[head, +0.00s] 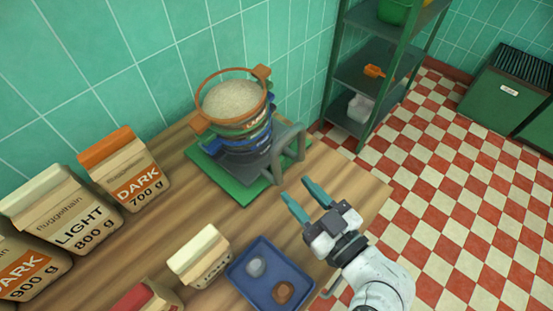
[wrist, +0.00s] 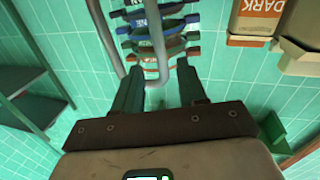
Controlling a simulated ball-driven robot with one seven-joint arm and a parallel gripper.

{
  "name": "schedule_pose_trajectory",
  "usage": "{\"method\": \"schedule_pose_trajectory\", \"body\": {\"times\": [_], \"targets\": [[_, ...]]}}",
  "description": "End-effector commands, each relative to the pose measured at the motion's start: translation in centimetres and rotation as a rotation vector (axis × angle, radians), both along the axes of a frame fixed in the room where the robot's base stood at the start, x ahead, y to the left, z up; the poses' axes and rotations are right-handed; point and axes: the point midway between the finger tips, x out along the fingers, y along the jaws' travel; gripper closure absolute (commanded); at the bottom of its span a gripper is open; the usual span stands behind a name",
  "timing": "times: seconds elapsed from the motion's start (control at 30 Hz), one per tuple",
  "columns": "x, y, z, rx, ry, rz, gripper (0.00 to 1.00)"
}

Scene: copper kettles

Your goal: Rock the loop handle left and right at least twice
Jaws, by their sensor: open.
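The grey loop handle (head: 290,150) stands at the right side of a stack of round sieves (head: 243,125) on a dark grey base. The top sieve has an orange rim and holds pale grains. My gripper (head: 296,189) is open and empty, just in front of and below the handle in the head view, with a small gap showing. In the wrist view one bar of the loop handle (wrist: 155,45) appears between the two teal fingers of my gripper (wrist: 160,72), and another bar lies left of them. I see no clear contact.
The base sits on a green mat (head: 236,196) on the wooden table. A blue tray (head: 266,254) with two small dishes lies near my gripper. A shelf rack (head: 368,75) stands behind right.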

Motion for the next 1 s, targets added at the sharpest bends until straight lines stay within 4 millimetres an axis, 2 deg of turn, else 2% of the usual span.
{"method": "schedule_pose_trajectory", "body": {"times": [0.2, 0.43, 0.87, 1.0], "targets": [[3.2, 2.7, 0.4, 0.001, 0.000, 0.000, 0.59], [5.6, 4.7, 0.2, 0.001, -0.001, -0.001, 0.59], [6.3, 5.4, 0.1, 0.000, 0.000, -0.001, 0.59], [6.3, 5.4, 0.1, 0.000, 0.000, -0.001, 0.70]]}}
